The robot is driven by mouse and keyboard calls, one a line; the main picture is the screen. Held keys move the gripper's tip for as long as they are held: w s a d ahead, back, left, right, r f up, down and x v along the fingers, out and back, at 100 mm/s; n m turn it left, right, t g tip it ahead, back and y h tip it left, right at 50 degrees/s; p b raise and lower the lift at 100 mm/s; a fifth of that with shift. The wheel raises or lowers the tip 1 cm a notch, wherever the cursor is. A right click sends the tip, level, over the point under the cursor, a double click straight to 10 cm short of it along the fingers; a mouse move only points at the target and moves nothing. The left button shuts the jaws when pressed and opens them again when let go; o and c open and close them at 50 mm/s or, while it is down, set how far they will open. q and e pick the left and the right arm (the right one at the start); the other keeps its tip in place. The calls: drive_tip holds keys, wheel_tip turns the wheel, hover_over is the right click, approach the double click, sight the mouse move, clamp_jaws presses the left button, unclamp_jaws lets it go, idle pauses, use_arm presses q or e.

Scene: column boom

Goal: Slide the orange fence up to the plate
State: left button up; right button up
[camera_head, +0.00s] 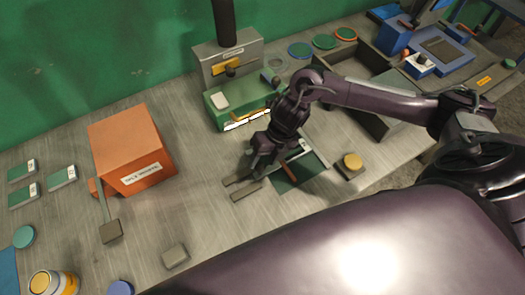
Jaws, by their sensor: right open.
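My left gripper is not in view.
A large orange box (125,145) stands on the left. A green and grey machine (235,95) stands at the back. A yellow-topped block (352,162) sits right of the plate, and a small grey block (175,256) is near the front.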

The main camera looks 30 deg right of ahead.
sight(271, 170)
drive_tip(key=b+v, duration=0.1)
drive_tip(key=v, duration=0.5)
drive_tip(key=shift+s, duration=0.1)
idle(0.4)
